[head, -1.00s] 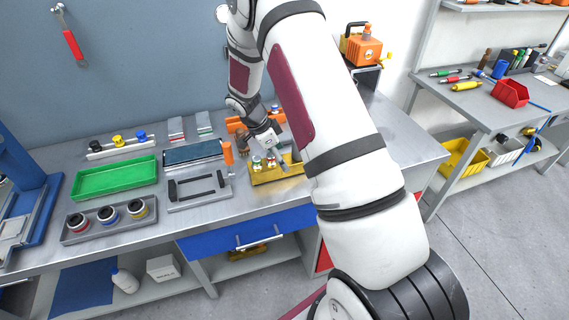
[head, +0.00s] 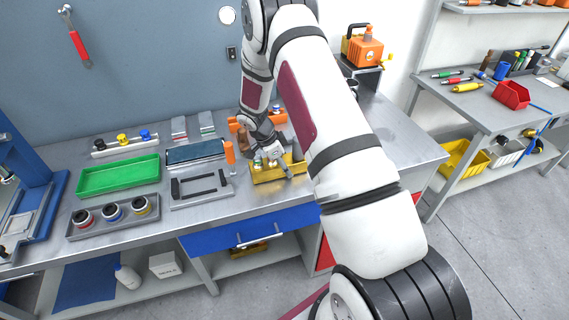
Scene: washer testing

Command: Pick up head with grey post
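A yellow tray (head: 265,179) sits on the workbench in the middle of the head view. Several small pieces (head: 257,164) with pale, green and red parts stand in its left part. They are too small for me to pick out the head with the grey post. My gripper (head: 283,168) reaches down over the middle of the yellow tray, just right of these pieces. Its fingers are small and partly blend with the tray, so I cannot tell whether they are open, shut or touching anything.
Left of the yellow tray are a grey fixture plate (head: 205,201), an orange-handled tool (head: 229,153), a green tray (head: 118,177) and a grey tray (head: 90,232) of round containers. A blue press (head: 40,180) stands at the far left.

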